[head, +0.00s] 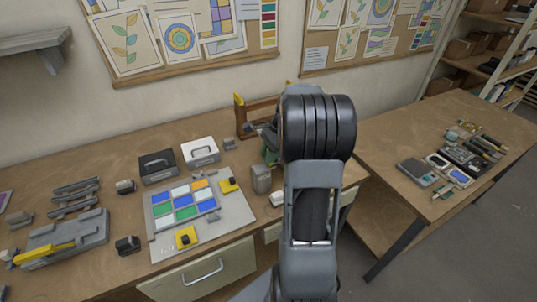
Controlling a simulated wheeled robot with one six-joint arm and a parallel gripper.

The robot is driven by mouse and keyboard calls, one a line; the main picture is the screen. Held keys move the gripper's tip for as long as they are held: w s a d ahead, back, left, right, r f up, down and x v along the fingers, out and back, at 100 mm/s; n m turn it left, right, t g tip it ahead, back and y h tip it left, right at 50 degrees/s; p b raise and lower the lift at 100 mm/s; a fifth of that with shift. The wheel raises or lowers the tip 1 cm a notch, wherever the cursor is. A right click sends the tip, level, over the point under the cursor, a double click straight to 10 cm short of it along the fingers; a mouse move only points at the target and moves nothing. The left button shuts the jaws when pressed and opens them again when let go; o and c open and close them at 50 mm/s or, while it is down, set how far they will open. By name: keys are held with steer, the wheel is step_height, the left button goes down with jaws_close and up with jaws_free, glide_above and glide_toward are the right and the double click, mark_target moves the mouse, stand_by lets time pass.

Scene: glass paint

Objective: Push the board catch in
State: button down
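A grey board (236,210) lies flat on the wooden bench. It carries a grid of blue, white, green and orange glass panes (184,201). A yellow catch with a dark knob (230,185) sits at the board's right side, and another yellow catch (186,237) sits at its front edge. I cannot tell how far in either catch is. My arm rises at the centre right and hides much behind it. A dark part that looks like my gripper (265,132) shows left of the arm, behind and right of the board, apart from both catches. Its fingers are not clear.
A black case (158,166) and a white case (200,151) stand behind the board. A grey block (261,179) stands to its right, and a wooden frame (257,115) behind. A grey fixture with a yellow handle (62,238) lies left. A second table (440,205) stands right.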

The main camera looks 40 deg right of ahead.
steer(key=c, duration=1.2)
jaws_free()
steer(key=shift+d, duration=0.3)
steer(key=shift+o, duration=1)
steer(key=shift+a, duration=0.15)
steer(key=v, duration=1.4)
steer(key=shift+b, duration=0.3)
steer(key=shift+a+f, duration=0.1)
steer(key=shift+a, duration=0.05)
